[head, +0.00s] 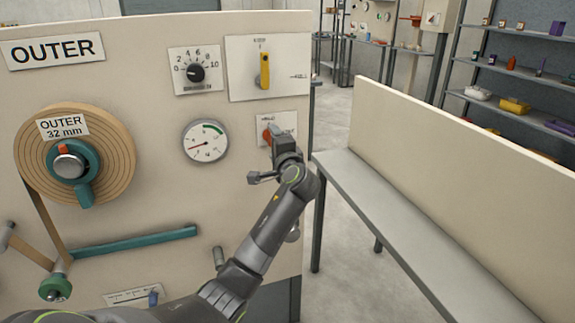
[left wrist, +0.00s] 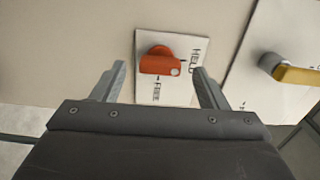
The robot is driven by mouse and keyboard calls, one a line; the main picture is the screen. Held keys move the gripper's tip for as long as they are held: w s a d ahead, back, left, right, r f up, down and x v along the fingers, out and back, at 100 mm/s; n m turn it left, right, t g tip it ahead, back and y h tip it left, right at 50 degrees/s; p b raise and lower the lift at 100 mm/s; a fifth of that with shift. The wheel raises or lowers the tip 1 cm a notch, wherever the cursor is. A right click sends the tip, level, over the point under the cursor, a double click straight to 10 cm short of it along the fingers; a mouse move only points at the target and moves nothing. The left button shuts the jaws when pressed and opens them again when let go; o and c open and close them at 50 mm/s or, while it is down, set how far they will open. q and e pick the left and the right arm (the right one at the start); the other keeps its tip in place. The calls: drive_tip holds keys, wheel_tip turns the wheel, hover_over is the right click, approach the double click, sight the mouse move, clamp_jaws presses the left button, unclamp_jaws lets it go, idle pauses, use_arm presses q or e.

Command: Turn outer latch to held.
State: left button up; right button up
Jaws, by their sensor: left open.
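The outer latch is a red-orange knob (head: 267,136) on a small white plate (head: 289,122) at the panel's right side. In the left wrist view the latch (left wrist: 160,64) shows a bar with a pale dot at its right end. HELD is printed to its right and FREE below it. The dotted end lies toward the HELD side; I cannot tell whether it lines up exactly. My left gripper (head: 273,143) is in front of the latch and hides part of it. Its fingers are open (left wrist: 162,78), one on each side of the latch, with nothing between them gripped.
Above the latch, a yellow handle (head: 265,70) sits on a plate. A dial knob (head: 196,72) and a gauge (head: 205,142) are to the left. A tape roll (head: 112,160) hangs at the far left. A bench (head: 385,190) with a tall board stands right.

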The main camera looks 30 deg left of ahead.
use_arm(q)
drive_tip(key=b+v, duration=0.2)
drive_tip(key=v, duration=1.3)
drive_tip(key=shift+s+d, duration=0.15)
drive_tip(key=shift+s, duration=0.05)
drive_tip(key=shift+f, duration=0.1)
